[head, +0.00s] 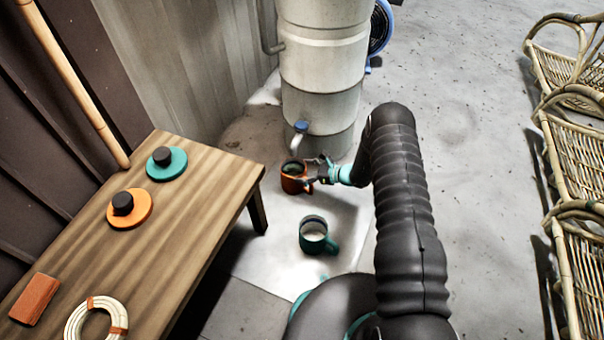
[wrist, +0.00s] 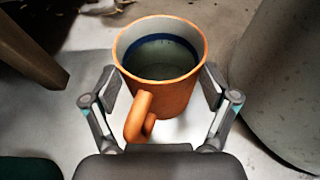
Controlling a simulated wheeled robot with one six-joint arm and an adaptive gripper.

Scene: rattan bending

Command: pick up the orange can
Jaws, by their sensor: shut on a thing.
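The orange can (head: 291,184) looks like a mug with a handle and a dark blue band inside the rim. In the wrist view the can (wrist: 172,98) is upright, with liquid or a dull grey-green inside, and its handle points towards my gripper. My gripper (head: 314,176) has its fingers on both sides of the can, and in the wrist view my gripper (wrist: 160,88) is shut on it. The can's base is hidden, so I cannot tell whether it touches the floor.
A green mug (head: 318,236) stands on a pale sheet (head: 268,262) nearby. A tall grey tank (head: 322,75) with a blue-handled tap (head: 300,130) stands behind the can. A wooden table (head: 185,225) is at left. Rattan chairs (head: 575,170) line the right; the floor between is clear.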

